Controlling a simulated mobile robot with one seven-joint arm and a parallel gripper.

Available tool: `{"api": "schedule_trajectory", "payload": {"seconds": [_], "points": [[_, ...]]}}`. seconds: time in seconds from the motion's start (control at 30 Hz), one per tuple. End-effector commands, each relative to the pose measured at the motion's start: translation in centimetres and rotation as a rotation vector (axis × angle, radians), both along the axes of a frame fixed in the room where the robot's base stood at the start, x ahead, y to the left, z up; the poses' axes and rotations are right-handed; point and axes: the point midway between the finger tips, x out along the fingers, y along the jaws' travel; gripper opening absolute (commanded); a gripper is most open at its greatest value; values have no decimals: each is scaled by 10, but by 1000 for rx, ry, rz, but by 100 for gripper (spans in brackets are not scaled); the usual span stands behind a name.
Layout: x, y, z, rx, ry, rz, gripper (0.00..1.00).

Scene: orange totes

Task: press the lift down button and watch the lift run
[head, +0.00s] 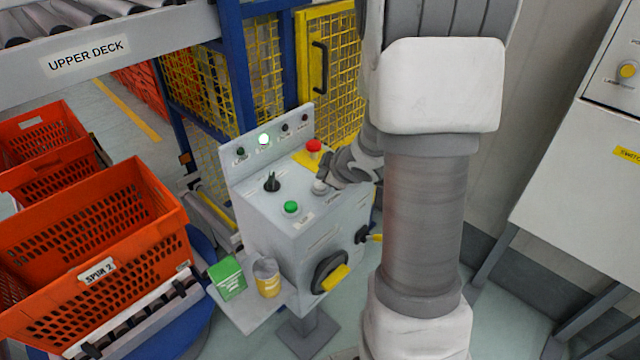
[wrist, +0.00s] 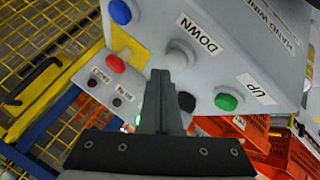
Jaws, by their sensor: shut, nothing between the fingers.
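The lift control box (head: 262,222) stands on a post, with buttons on its sloped top. The pale grey DOWN button (wrist: 181,54) lies just beyond my fingertips in the wrist view; in the head view this pale button (head: 319,187) is right beside my gripper (head: 326,180). My gripper (wrist: 162,76) is shut and empty. I cannot tell whether its tips touch the button. The green UP button (wrist: 226,102) is to the right in the wrist view. One indicator lamp (head: 264,139) glows on the back panel. The lift itself is not clearly identifiable.
A red stop button (head: 313,147) on yellow and a black selector (head: 271,182) share the panel. A green box (head: 227,278) and a yellow-labelled can (head: 267,277) stand on a side shelf. Orange totes (head: 130,285) are at left, yellow mesh fencing (head: 335,65) behind.

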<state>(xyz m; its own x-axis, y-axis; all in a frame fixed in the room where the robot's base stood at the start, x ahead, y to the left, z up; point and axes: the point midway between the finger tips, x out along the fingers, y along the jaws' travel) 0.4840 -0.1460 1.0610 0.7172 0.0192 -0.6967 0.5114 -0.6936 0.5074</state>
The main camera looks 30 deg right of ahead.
Motion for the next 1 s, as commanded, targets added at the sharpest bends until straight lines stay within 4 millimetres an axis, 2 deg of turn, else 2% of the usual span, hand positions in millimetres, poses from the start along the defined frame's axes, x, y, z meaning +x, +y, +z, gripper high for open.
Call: {"api": "schedule_trajectory", "payload": {"seconds": [0.2, 1.0], "points": [[0, 0, -9, 1, 0, -1, 0], [0, 0, -13, 0, 0, 0, 0]]}}
